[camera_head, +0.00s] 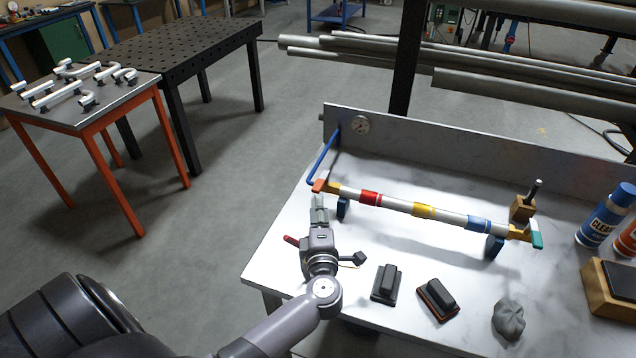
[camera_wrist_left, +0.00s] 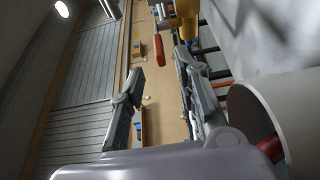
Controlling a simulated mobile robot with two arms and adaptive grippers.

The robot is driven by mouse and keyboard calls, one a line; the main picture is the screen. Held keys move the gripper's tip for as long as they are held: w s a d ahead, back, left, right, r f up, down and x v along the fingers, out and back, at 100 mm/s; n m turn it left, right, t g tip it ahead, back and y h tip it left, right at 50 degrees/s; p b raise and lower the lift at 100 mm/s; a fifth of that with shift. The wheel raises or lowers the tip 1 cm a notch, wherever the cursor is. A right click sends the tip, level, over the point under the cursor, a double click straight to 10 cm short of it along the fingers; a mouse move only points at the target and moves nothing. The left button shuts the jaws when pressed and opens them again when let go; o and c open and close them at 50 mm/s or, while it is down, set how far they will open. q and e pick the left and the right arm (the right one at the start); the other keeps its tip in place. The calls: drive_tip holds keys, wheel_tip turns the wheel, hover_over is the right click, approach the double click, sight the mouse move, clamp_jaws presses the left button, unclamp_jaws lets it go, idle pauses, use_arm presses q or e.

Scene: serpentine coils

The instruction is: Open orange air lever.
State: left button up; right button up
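The orange air lever (camera_head: 318,186) is at the left end of a pale pipe (camera_head: 397,205) with red, yellow and blue bands, held above the white bench. In the left wrist view the lever (camera_wrist_left: 159,48) shows as a red-orange bar below a yellow fitting (camera_wrist_left: 186,20). My left gripper (camera_head: 319,202) is just in front of the lever in the head view. In the wrist view its two fingers (camera_wrist_left: 160,62) are apart, with the lever seen in the gap beyond the tips. I see no contact with it. My right gripper is not in view.
A green lever (camera_head: 537,240) is at the right end. Two dark blocks (camera_head: 386,284) (camera_head: 438,298), a grey lump (camera_head: 508,319) and a blue can (camera_head: 606,214) stand on the bench.

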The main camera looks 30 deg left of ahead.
sight(318, 185)
use_arm(q)
drive_tip(key=p+x, duration=0.1)
drive_tip(key=x, duration=0.7)
drive_tip(key=shift+w+a, duration=0.15)
drive_tip(key=shift+w, duration=0.1)
drive_tip(key=shift+c, duration=0.6)
clamp_jaws()
